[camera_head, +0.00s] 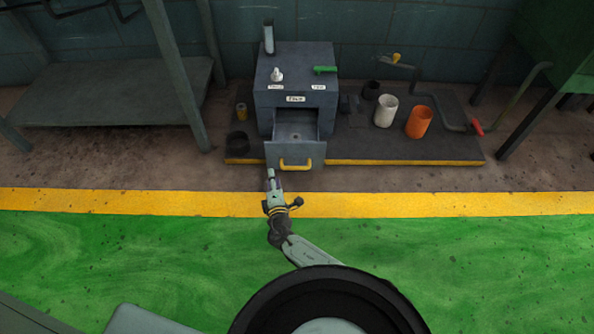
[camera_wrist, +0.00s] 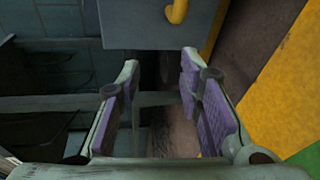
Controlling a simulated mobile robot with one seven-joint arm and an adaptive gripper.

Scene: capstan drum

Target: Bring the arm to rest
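My gripper (camera_head: 270,174) is at the end of my arm, just in front of and slightly left of the grey drawer front (camera_head: 294,155) in the head view. In the wrist view my gripper (camera_wrist: 163,80) shows two fingers with purple pads, spread apart with nothing between them. The yellow drawer handle (camera_head: 296,164) lies to the right of my gripper. The handle (camera_wrist: 177,10) also shows at the top of the wrist view, beyond the fingertips. The drawer is pulled out from the dark grey box (camera_head: 295,75).
A white cup (camera_head: 386,111) and an orange cup (camera_head: 419,122) stand on the dark platform right of the box. A red-handled crank (camera_head: 477,127) is further right. A grey bench (camera_head: 110,90) is at the left. The green floor in front is clear.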

